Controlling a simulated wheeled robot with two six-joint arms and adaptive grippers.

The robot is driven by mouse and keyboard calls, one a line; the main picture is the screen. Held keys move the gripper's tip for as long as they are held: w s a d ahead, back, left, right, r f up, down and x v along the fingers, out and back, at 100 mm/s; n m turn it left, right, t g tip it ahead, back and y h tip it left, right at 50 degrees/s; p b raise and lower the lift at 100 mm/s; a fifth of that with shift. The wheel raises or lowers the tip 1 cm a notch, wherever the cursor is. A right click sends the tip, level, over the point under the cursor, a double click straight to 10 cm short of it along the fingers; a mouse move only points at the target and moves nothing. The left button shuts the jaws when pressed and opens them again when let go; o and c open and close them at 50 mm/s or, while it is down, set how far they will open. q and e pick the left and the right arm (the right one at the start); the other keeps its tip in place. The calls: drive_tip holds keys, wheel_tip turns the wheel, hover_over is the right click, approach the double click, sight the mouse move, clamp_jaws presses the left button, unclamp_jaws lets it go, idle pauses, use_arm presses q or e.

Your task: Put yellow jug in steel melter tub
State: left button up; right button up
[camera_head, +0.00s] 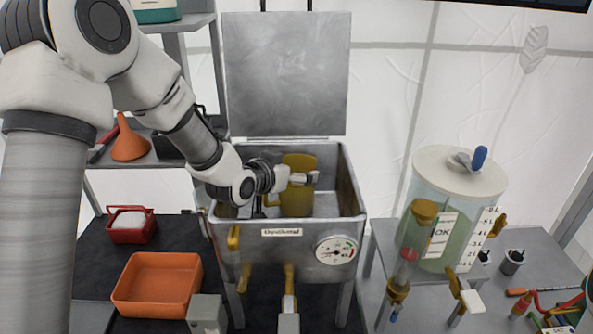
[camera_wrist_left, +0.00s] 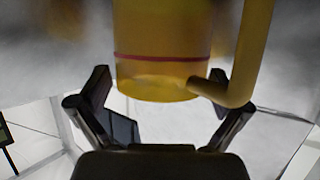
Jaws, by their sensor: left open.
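The steel melter tub (camera_head: 262,258) stands in the middle of the head view with its grey lid (camera_head: 287,75) raised. The yellow jug (camera_head: 297,203) is inside the tub, apparently upright; its base is hidden by the front wall. My left gripper (camera_head: 300,179) reaches over the tub's left side and is open at the jug. In the left wrist view the jug (camera_wrist_left: 160,45), with a red band and a handle, shows between and beyond the spread fingers (camera_wrist_left: 160,100). Whether a finger touches it I cannot tell.
An orange tray (camera_head: 157,311) and a red box (camera_head: 131,237) lie left of the tub. An orange funnel (camera_head: 129,142) is on the shelf behind. A clear tank (camera_head: 455,185) with green liquid stands on the right. The raised lid blocks the tub's back.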

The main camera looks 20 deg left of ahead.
use_arm(q)
drive_tip(key=b+v, duration=0.1)
drive_tip(key=v, duration=0.5)
drive_tip(key=shift+f+b, duration=0.1)
drive_tip(key=shift+b, duration=0.25)
drive_tip(key=shift+s, duration=0.1)
idle(0.4)
